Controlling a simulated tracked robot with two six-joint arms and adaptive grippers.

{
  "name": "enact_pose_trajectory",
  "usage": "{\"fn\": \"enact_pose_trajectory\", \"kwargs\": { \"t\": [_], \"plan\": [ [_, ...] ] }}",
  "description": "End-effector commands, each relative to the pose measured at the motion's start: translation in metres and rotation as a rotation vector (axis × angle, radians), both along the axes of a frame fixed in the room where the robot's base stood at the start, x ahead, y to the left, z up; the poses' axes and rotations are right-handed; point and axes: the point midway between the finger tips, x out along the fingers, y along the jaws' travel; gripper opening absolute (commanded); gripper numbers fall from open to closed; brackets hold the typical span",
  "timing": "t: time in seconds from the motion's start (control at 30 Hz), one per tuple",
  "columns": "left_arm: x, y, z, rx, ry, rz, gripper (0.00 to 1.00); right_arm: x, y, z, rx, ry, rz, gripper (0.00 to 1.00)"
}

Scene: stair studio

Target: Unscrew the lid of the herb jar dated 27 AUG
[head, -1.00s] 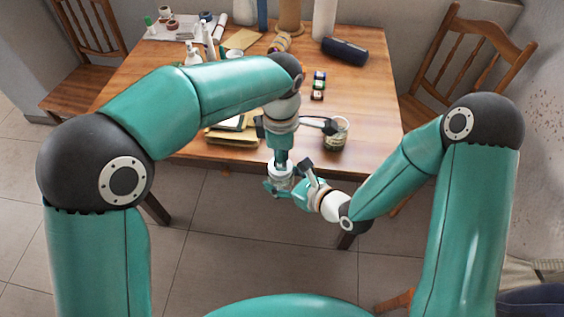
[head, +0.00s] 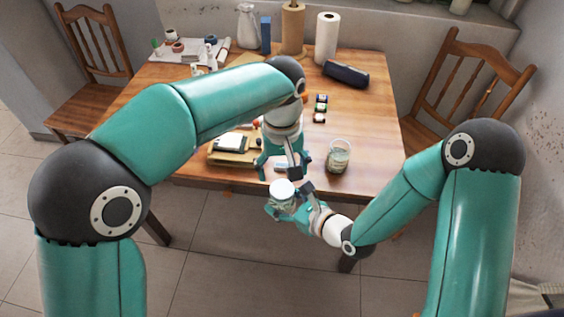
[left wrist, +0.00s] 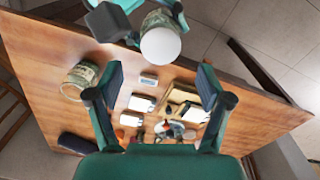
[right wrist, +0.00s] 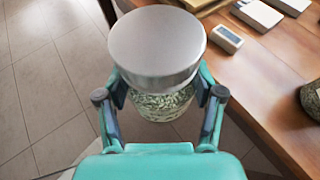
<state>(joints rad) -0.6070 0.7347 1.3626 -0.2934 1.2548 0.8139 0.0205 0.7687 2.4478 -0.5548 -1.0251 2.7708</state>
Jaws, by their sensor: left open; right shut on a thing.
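A glass jar of green herbs (head: 284,201) with a pale lid (head: 283,187) is held upright in front of the table's near edge. My right gripper (right wrist: 160,100) is shut on its glass body; the lid (right wrist: 157,42) is on top and free of fingers. No date is readable. My left gripper (head: 284,164) is open and empty, just beyond the held jar on the table side. In the left wrist view its fingers (left wrist: 156,92) are wide apart, with the lid (left wrist: 160,46) beyond them. A second herb jar (head: 339,158) stands near the table's front edge; no pale lid shows on it.
The wooden table (head: 370,125) holds a small white device (right wrist: 227,39), a stack with notepads (head: 232,143), small dark-labelled items (head: 321,104), a dark case (head: 346,74) and paper rolls (head: 326,38). Chairs stand at left (head: 90,60) and right (head: 465,75). Floor is clear in front.

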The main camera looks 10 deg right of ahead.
Motion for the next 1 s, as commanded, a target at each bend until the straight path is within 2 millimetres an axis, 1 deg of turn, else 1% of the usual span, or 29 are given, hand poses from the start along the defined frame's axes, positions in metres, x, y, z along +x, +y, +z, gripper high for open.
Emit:
{"fn": "enact_pose_trajectory", "kwargs": {
  "t": [0.1,0.27,0.4,0.5,0.6,0.7,0.8,0.93,1.0],
  "plan": [
    [0.001,0.001,0.004,0.001,-0.005,-0.26,0.79,0.0,0.0,0.001,0.001,-0.002,0.0,0.0],
    [0.002,0.002,0.01,0.005,-0.01,-0.62,0.79,0.0,0.0,0.001,0.001,-0.002,0.0,0.0],
    [0.003,0.002,0.01,0.007,-0.011,-0.93,0.79,0.0,0.0,0.001,0.001,-0.002,0.0,0.0],
    [0.004,0.001,0.01,0.008,-0.01,-1.127,0.79,0.0,0.0,0.001,0.0,-0.002,-0.001,0.0],
    [0.005,0.001,0.01,0.007,-0.009,-1.285,0.79,0.0,0.0,0.001,0.001,-0.002,0.0,0.0],
    [0.005,0.001,0.009,0.007,-0.008,-1.399,0.79,0.0,0.0,0.001,0.001,-0.002,0.0,0.0],
    [0.005,0.001,0.009,0.007,-0.007,-1.467,0.79,0.0,0.0,0.001,0.001,-0.002,0.0,0.0],
    [0.006,0.001,0.002,0.007,-0.007,-1.502,0.79,0.0,0.0,0.001,0.0,-0.002,-0.001,0.0],
    [0.005,0.001,-0.005,0.007,-0.005,-1.504,0.79,0.0,0.0,0.001,0.001,-0.002,0.0,0.0]
  ]
}}
